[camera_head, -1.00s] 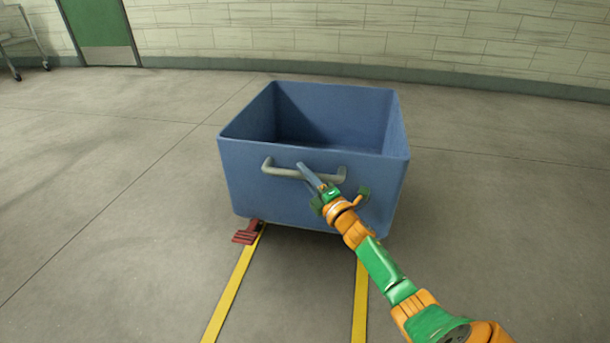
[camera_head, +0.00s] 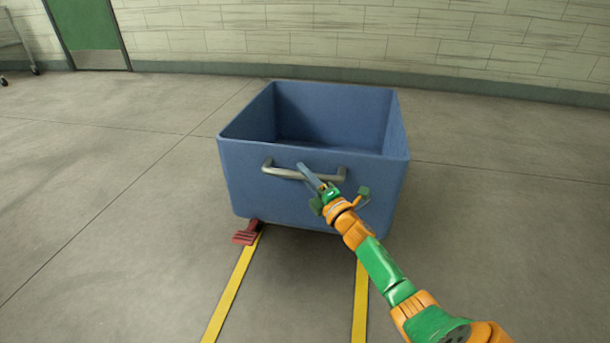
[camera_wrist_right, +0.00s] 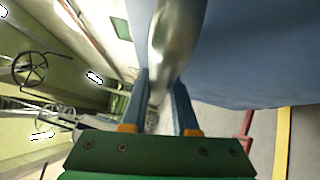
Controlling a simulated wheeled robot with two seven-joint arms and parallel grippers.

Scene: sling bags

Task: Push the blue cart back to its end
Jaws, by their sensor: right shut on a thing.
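The blue cart (camera_head: 270,195) is an open, empty box standing in the middle of the head view. A grey metal handle (camera_head: 281,172) runs across its near face. My right gripper (camera_head: 306,172) is shut on this handle, right of its middle. In the right wrist view the handle (camera_wrist_right: 172,45) passes between the two blue fingers (camera_wrist_right: 160,105), with the cart's blue side (camera_wrist_right: 250,55) to the right. A red pedal (camera_head: 247,233) sticks out at the cart's lower left corner. My left gripper is not in view.
Two yellow floor lines (camera_head: 231,297) run from the near edge to under the cart. The concrete floor is clear on both sides. A pale block wall (camera_head: 400,35) and a green door (camera_head: 88,30) stand at the back, with a wheeled rack (camera_head: 15,45) at far left.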

